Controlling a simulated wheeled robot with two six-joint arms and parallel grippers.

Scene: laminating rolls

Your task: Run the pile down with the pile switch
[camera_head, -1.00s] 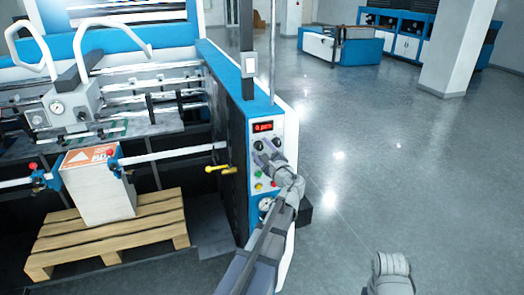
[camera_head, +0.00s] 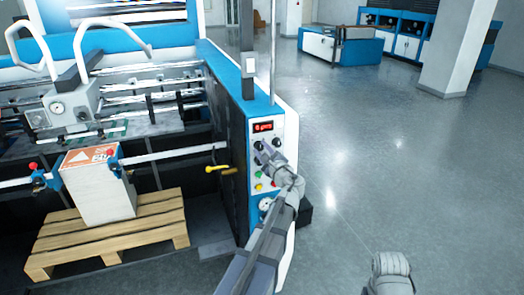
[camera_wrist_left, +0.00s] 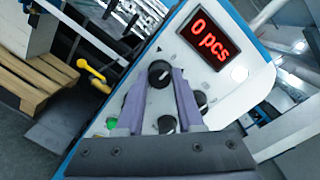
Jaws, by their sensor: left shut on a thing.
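The pile (camera_head: 98,185) is a tall white stack with an orange-marked top, standing upright on a wooden pallet (camera_head: 150,228) in the head view. The control panel (camera_head: 287,128) is a white face with a red display (camera_head: 263,127) reading 0 pcs and several black knobs and coloured buttons. My left gripper (camera_head: 265,150) is at the panel's upper knobs. In the left wrist view its two fingers (camera_wrist_left: 168,76) are shut on a black knob (camera_wrist_left: 160,72) below the display. Another black knob (camera_wrist_left: 166,124) shows between the fingers. The knobs' labels are too small to read.
A yellow handle (camera_head: 220,169) sticks out left of the panel. A bar (camera_head: 170,156) with blue clamps crosses by the pile. A grey part of my right arm (camera_head: 390,272) shows at bottom right, its gripper out of view.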

